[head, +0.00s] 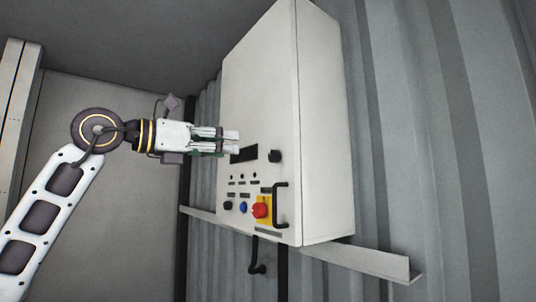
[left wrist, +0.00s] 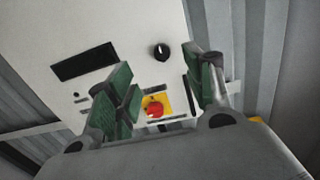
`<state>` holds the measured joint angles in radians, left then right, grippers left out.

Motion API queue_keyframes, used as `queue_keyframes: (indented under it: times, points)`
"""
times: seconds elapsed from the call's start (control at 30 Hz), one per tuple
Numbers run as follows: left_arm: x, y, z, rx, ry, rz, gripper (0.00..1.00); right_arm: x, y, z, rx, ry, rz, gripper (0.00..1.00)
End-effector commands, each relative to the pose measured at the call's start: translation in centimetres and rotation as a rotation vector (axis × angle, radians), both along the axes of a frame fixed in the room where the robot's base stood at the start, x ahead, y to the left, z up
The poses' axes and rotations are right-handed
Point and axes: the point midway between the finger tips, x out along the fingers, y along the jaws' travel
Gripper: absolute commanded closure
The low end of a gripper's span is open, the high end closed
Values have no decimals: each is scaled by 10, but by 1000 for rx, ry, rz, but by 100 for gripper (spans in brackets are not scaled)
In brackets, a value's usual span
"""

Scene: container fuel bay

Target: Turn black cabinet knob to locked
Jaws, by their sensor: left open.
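The black knob (head: 274,156) sits on the front of the white cabinet (head: 262,80), right of a dark display window. In the left wrist view the knob (left wrist: 161,51) shows a pale mark on its face. It lies beyond the gap between my fingers, toward the top of that view. My left gripper (head: 238,141) is open and empty, left of the knob and in front of the panel, apart from the knob. Its green-padded fingers (left wrist: 168,92) stand apart in the wrist view. My right gripper is not in view.
Below the knob are a black handle (head: 281,205), a red knob (head: 261,210) on a yellow plate and a blue button (head: 243,208). A metal rail (head: 370,262) runs under the cabinet. A black lever (head: 256,262) hangs below. Corrugated wall stands behind.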

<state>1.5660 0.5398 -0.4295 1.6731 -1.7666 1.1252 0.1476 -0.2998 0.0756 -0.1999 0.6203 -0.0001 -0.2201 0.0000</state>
Motion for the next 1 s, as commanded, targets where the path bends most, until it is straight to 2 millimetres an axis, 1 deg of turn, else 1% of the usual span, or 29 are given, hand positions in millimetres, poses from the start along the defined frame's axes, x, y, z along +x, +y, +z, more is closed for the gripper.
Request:
queue_keyframes:
  times: [0.13,0.63,0.87,1.0]
  points:
    - [1,1,-8,20,33,4,48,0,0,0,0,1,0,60]
    - [3,-2,-8,14,39,2,48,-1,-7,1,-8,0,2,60]
    - [12,-15,-7,14,40,1,48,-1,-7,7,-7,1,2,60]
    - [23,-28,-6,14,40,1,48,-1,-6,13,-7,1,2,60]
